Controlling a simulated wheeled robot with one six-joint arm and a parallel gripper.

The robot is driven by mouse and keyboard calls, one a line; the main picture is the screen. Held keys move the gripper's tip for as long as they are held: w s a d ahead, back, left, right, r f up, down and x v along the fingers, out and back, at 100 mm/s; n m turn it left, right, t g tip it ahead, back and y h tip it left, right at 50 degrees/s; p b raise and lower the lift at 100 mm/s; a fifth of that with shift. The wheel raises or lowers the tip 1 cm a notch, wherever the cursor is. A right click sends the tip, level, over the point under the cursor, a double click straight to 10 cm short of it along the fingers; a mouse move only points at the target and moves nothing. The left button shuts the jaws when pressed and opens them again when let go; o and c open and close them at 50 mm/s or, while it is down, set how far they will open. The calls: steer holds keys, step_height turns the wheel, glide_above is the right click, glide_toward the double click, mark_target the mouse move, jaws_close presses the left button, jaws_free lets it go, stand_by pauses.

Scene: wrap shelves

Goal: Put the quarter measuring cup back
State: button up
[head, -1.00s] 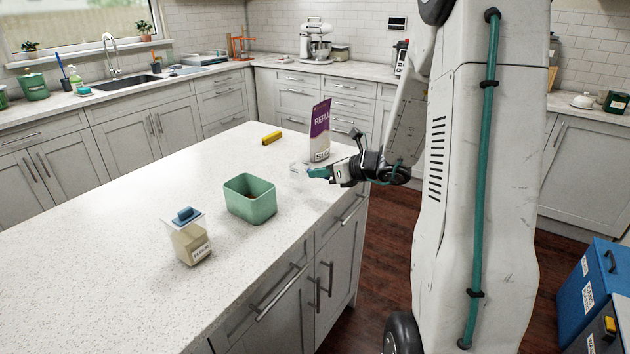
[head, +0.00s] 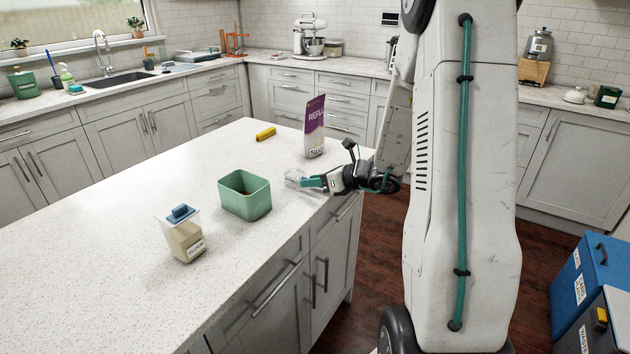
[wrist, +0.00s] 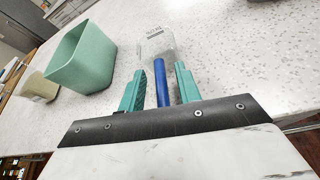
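The measuring cup is clear with a blue handle; in the wrist view its handle (wrist: 161,86) lies between the two teal fingers of my gripper (wrist: 161,70). Its clear bowl (wrist: 157,42) sticks out beyond the fingertips, with small marking on it that I cannot read. In the head view the cup (head: 294,175) is a faint clear shape at the tip of my gripper (head: 314,182), low over the counter near its right edge. I cannot tell whether the cup touches the counter.
A green tub (head: 245,206) stands left of my gripper, with a lidded flour container (head: 184,240) beyond it. A purple-and-white refill bag (head: 315,128) stands behind my gripper. A yellow block (head: 265,134) lies farther back. The counter's left side is clear.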

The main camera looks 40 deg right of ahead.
steer(key=shift+r, duration=0.1)
steer(key=shift+s+d+r, duration=0.15)
steer(key=shift+s+r, duration=0.05)
steer(key=v, duration=1.1)
steer(key=s+a+r+n+g+y, duration=0.1)
steer(key=s+a+r+n+g, duration=0.15)
steer(key=a+n, duration=0.35)
steer(key=s+a+r+n+g+y, duration=0.1)
steer(key=s+a+r+n+g, duration=0.15)
steer(key=a+n, duration=0.4)
steer(key=s+a+r+n+g+y, duration=0.1)
steer(key=a+r+n+g, duration=0.15)
steer(key=a, duration=0.55)
steer(key=s+a+r+n+g+h, duration=0.1)
steer(key=s+n+h, duration=0.3)
steer(key=s+n, duration=0.3)
steer(key=s+a+r+n+g+h, duration=0.1)
steer(key=s+n+h, duration=0.3)
steer(key=s+n, duration=0.4)
steer(key=a+n+g, duration=0.1)
steer(key=n, duration=0.2)
steer(key=shift+a+r+n+h, duration=0.3)
steer(key=shift+r+h, duration=0.1)
